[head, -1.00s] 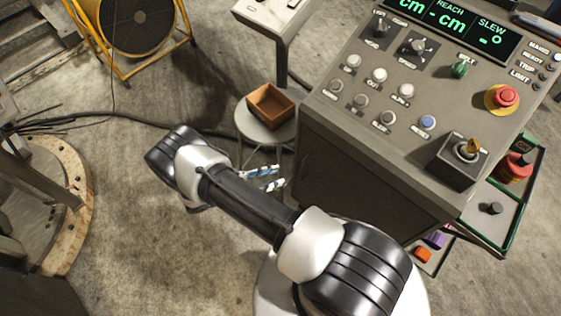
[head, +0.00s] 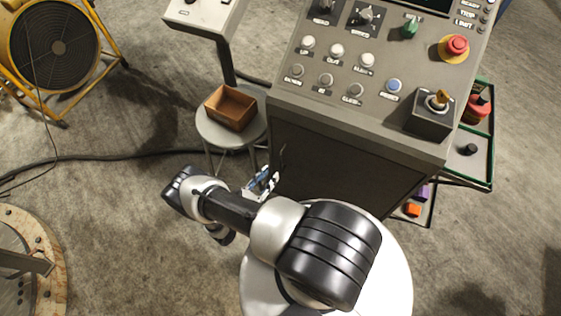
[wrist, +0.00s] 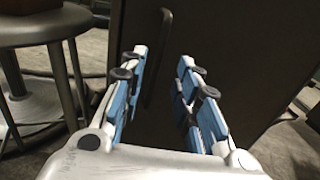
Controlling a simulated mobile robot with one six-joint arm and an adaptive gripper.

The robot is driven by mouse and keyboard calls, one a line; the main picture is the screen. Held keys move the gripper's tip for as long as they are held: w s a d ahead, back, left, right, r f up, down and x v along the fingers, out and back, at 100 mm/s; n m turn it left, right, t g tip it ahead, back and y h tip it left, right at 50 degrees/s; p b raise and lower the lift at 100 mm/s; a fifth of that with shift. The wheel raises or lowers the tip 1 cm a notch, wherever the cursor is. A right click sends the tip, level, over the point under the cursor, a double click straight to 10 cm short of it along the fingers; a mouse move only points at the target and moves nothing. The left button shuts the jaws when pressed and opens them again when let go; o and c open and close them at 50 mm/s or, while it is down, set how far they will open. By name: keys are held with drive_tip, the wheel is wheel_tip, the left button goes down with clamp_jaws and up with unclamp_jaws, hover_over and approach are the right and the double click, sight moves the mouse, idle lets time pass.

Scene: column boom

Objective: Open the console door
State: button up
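The console (head: 345,120) stands right of centre in the head view, with its dark door (head: 330,175) on the front below the sloped panel. The door looks closed. In the wrist view the door (wrist: 225,40) fills the middle, and its dark upright handle (wrist: 157,58) shows ahead, between the lines of the two fingers. My gripper (wrist: 165,78) is open, with blue-padded fingers apart and nothing between them. In the head view my gripper (head: 262,182) is close to the door's left side, partly hidden by my arm. I cannot tell whether it touches the handle.
A round stool (head: 215,132) with an open brown box (head: 231,107) stands left of the console, close to my gripper. Side trays (head: 470,165) stick out at the console's right. A yellow-framed fan (head: 55,45) stands far left. A cable (head: 110,157) crosses the floor.

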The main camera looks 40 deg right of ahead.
sight(281, 161)
drive_tip(key=d, duration=0.2)
drive_tip(key=w+d, duration=0.1)
drive_tip(key=d, duration=0.2)
drive_tip(key=d+b, duration=0.1)
drive_tip(key=d, duration=0.2)
drive_tip(key=shift+w, duration=0.3)
clamp_jaws()
idle(0.3)
